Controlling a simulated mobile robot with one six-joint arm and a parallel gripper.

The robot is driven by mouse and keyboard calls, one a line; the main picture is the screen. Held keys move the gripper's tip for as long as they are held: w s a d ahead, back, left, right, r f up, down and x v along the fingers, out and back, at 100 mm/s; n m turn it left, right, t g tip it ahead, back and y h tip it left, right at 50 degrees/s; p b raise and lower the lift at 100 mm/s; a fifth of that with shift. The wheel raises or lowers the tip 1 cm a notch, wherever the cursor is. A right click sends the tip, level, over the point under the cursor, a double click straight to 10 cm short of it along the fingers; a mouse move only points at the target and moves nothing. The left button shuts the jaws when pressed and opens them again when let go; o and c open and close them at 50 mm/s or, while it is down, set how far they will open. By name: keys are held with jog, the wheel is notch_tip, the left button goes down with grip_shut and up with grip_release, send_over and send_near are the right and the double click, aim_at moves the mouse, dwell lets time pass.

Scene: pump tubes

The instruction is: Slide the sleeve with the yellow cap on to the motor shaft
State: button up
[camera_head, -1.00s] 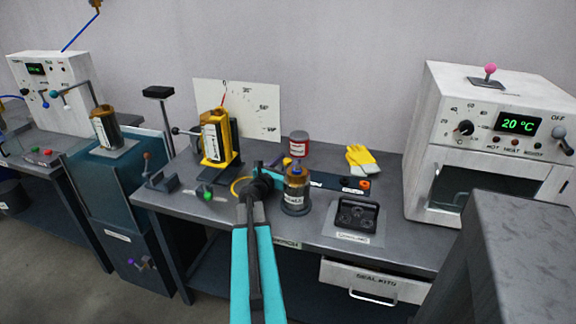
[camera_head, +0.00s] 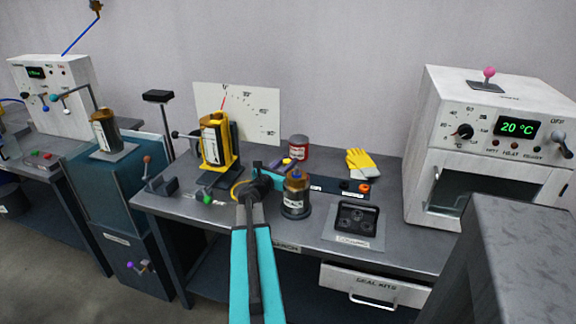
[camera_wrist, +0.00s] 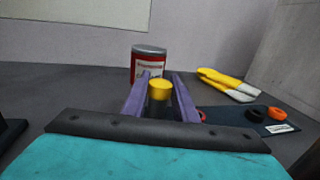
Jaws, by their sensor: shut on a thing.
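My gripper (camera_wrist: 158,84) has purple fingers and is shut on a sleeve with a yellow cap (camera_wrist: 160,90) in the wrist view. The sleeve's dark body shows below the cap; its lower end is hidden. In the head view my gripper (camera_head: 284,164) is small, over the middle of the bench. A dark, labelled cylinder with a brass top and a blue tip (camera_head: 295,197) stands just in front of it. A yellow holder with a labelled cylinder (camera_head: 215,140) stands to its left. I cannot tell which part is the motor shaft.
A red can (camera_head: 299,147) stands behind my gripper, and yellow gloves (camera_head: 361,161) lie to its right. A dark mat with orange and black rings (camera_head: 350,187) lies nearby.

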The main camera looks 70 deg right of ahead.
notch_tip(320, 180, up, 2)
jog(key=shift+r, duration=0.1)
jog(key=a, duration=0.4)
jog(key=w+a, duration=0.1)
jog(key=a, duration=0.3)
jog(key=w+a+b, duration=0.1)
jog(key=a, duration=0.3)
jog(key=shift+a, duration=0.4)
jog(key=shift+a+r+p, duration=0.1)
jog(key=shift+r+p, duration=0.05)
jog(key=shift+p, duration=0.25)
jog(key=a+p, duration=0.1)
jog(key=p, duration=0.2)
jog(key=a+p, duration=0.1)
jog(key=p, duration=0.2)
jog(key=shift+w+a, duration=0.15)
jog(key=shift+w, duration=0.1)
jog(key=shift+w+a+p, duration=0.25)
jog(key=shift+a+p, duration=0.9)
jog(key=shift+p, duration=0.7)
jog(key=shift+f, duration=0.2)
jog(key=shift+a, duration=0.1)
